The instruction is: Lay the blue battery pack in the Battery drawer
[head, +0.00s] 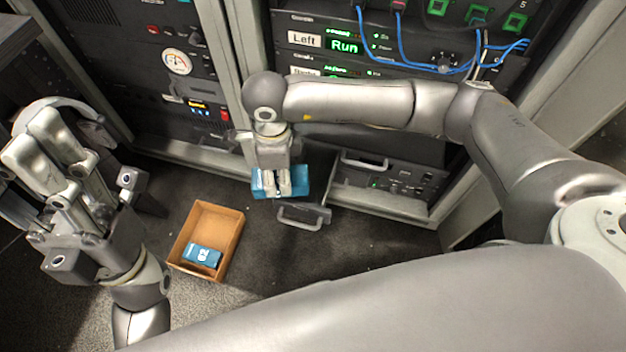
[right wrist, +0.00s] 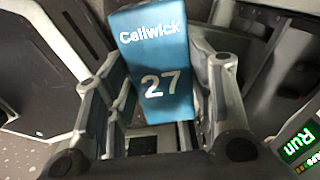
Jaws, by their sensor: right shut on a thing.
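The blue battery pack (head: 302,180) is held in my right gripper (head: 279,186), which is shut on it. In the right wrist view the pack (right wrist: 155,60) sits between the fingers (right wrist: 160,100) and reads "Cellwick 27". In the head view the pack appears over an open drawer (head: 326,216) with a grey handle, low in the rack. The pack and gripper hide much of that drawer, and I cannot read its label. My left gripper (head: 45,152) is at the left, away from the pack; its finger gap is unclear.
A cardboard box (head: 232,232) on the floor holds another blue pack (head: 203,256). A second handle (head: 365,162) is on the rack front to the right. Blue cables (head: 405,50) hang higher up. Floor is clear between the box and the rack.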

